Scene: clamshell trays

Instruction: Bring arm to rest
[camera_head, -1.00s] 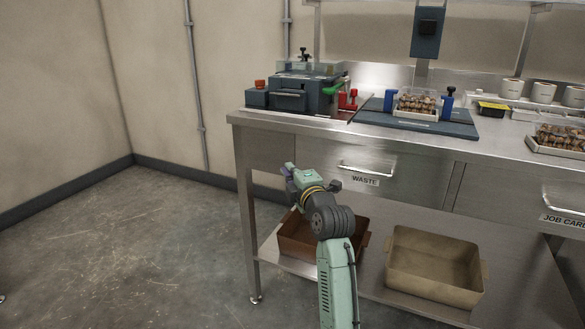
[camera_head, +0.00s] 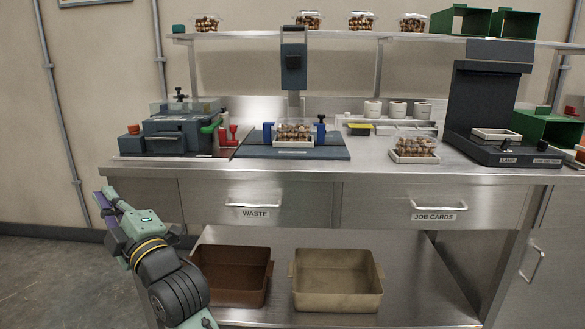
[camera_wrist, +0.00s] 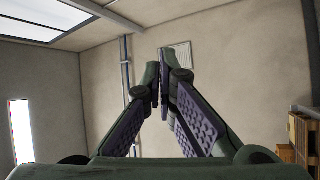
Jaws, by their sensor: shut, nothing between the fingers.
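In the head view my gripper (camera_head: 104,201) shows at the lower left, in front of the left end of the steel bench (camera_head: 310,180). It is below the height of the bench top and holds nothing. The arm is folded, and its lower part runs out of the bottom of the picture.
On the bench stand a dark press (camera_head: 170,135), a blue fixture plate (camera_head: 335,148) with a filled clamshell tray (camera_head: 293,142), another filled tray (camera_head: 414,157) and a lamp stand (camera_head: 485,90). Brown (camera_head: 232,290) and tan (camera_head: 338,301) bins sit below. Floor at left is clear.

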